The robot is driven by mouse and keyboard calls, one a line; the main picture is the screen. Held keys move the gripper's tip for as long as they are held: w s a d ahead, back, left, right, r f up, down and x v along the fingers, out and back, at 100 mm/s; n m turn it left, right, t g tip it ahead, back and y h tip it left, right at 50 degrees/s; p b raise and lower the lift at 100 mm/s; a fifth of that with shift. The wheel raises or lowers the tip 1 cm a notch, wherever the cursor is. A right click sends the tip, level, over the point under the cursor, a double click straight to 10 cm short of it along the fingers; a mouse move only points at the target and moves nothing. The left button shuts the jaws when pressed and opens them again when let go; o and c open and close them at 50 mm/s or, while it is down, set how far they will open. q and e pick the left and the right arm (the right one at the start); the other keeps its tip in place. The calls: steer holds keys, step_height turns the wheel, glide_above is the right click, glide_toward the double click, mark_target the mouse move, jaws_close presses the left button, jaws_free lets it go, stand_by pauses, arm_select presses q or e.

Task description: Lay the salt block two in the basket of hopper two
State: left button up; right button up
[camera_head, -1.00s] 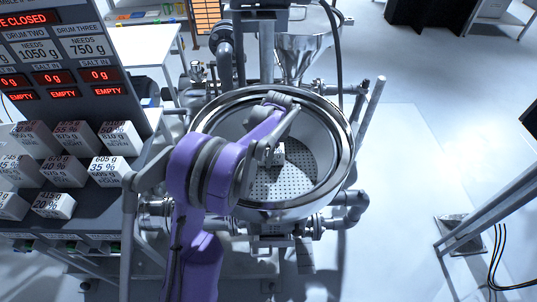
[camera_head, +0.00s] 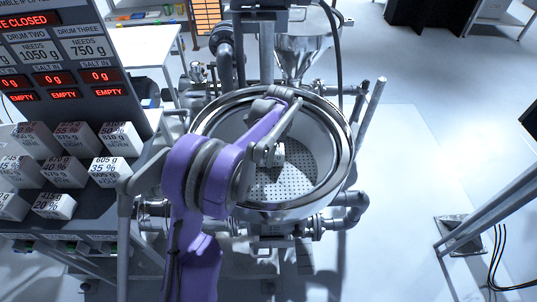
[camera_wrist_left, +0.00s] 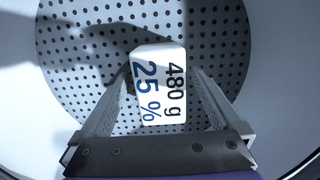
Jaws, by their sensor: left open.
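A white salt block (camera_wrist_left: 160,85) marked "480 g 25 %" lies on the perforated floor of the steel basket (camera_wrist_left: 85,55) in the left wrist view. Its number is not readable. In the head view the same block (camera_head: 279,157) is a small pale shape inside the round basket (camera_head: 300,183), partly hidden by my gripper. My left gripper (camera_head: 268,157) reaches down into the basket from the left. Its fingers (camera_wrist_left: 161,100) are apart, one on each side of the block, with gaps showing at the sides. My right gripper is out of view.
A dark rack (camera_head: 85,208) with several white salt blocks stands at the left, under a red-lit display (camera_head: 60,60). The shiny hopper rim (camera_head: 347,160) rings the basket. A steel funnel (camera_head: 300,50) and pipes stand behind. The floor at right is mostly clear.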

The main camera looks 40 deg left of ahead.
arm_select(q)
steer(key=r, duration=0.6)
steer(key=d+r, duration=0.1)
steer(key=r, duration=0.2)
steer(key=shift+w+r+p, duration=0.4)
steer(key=shift+r, duration=0.1)
